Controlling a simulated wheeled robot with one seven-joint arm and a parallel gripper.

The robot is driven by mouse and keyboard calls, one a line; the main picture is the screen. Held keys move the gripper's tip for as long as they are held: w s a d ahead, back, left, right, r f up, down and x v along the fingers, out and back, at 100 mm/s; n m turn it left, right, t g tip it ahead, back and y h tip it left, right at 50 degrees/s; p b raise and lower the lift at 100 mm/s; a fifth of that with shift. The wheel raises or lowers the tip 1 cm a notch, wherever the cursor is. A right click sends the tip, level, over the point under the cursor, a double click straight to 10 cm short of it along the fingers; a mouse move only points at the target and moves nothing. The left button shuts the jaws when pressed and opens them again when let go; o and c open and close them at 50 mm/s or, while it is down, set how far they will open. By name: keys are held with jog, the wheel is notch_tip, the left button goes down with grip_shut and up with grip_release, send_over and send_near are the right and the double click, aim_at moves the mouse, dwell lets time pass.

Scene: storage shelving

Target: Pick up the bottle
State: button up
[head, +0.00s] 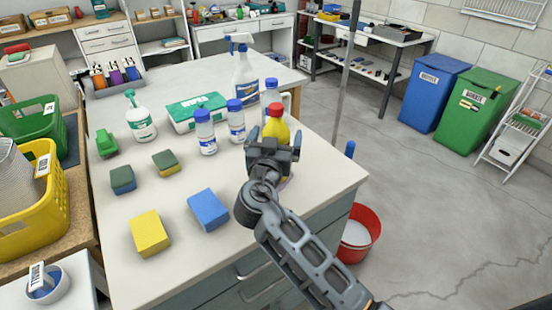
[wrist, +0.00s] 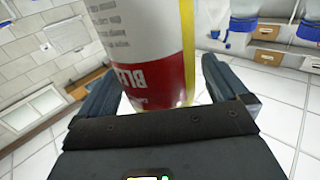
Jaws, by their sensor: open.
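A yellow bottle with a red cap (head: 277,126) stands near the right edge of the white table, partly hidden behind my gripper (head: 273,146). In the wrist view the bottle (wrist: 140,45) fills the upper middle, with a white and red label bearing partly readable letters. My gripper (wrist: 168,90) has its fingers apart, one on each side of the bottle. I cannot tell whether either finger touches it. The bottle's base is hidden in the head view.
White bottles with blue caps (head: 205,132) and a spray bottle (head: 245,77) stand behind and left. Sponges, a blue one (head: 208,209) and a yellow one (head: 150,233), lie at the front. A red bucket (head: 359,236) is on the floor beside the table.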

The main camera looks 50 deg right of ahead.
jog(key=shift+c, duration=0.4)
jog(key=shift+r, duration=0.1)
grip_shut()
dwell(0.4)
